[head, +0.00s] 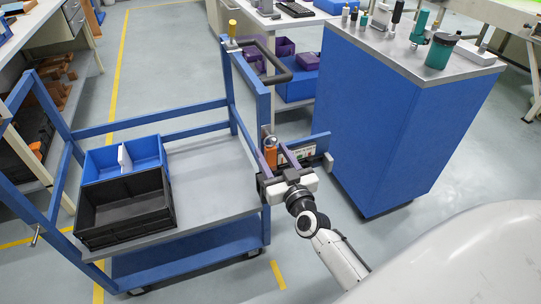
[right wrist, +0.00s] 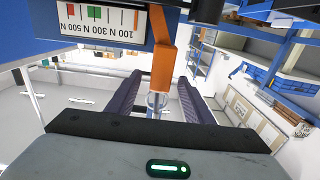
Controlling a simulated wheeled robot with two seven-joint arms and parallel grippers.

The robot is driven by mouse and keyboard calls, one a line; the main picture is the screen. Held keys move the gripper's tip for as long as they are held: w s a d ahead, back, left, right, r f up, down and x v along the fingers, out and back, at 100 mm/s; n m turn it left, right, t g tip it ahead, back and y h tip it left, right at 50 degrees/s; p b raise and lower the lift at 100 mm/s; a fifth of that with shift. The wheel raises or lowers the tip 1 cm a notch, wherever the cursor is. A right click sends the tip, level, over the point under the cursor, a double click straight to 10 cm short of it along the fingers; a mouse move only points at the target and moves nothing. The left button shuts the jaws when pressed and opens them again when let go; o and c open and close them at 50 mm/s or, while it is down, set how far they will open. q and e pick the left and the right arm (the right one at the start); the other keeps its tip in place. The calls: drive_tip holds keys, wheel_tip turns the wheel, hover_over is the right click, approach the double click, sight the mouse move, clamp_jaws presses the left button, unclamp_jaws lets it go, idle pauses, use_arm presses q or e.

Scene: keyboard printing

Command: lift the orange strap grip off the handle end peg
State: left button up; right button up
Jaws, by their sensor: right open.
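The orange strap grip (head: 270,156) hangs against the right post of the blue cart, just below a small metal peg end (head: 269,137). In the right wrist view the orange strap (right wrist: 162,55) comes down from the top, its lower end near the gap between the finger tips. My right gripper (head: 281,154) is open, its purple fingers beside the strap. In the wrist view the fingers (right wrist: 160,82) stand apart on either side, with a clear round piece between them; whether they touch the strap I cannot tell. How the strap sits on the peg is hidden. My left gripper is out of view.
A force-scale label (right wrist: 100,22) sits beside the strap on a blue panel. The cart's black handle (head: 287,72) is above. A black crate (head: 125,208) and blue bin (head: 148,152) stand on the cart. A blue cabinet (head: 385,120) stands close at right.

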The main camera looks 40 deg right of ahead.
drive_tip(key=shift+x, duration=0.9)
drive_tip(key=shift+c, duration=0.4)
drive_tip(key=c, duration=1.1)
drive_tip(key=shift+o, duration=0.2)
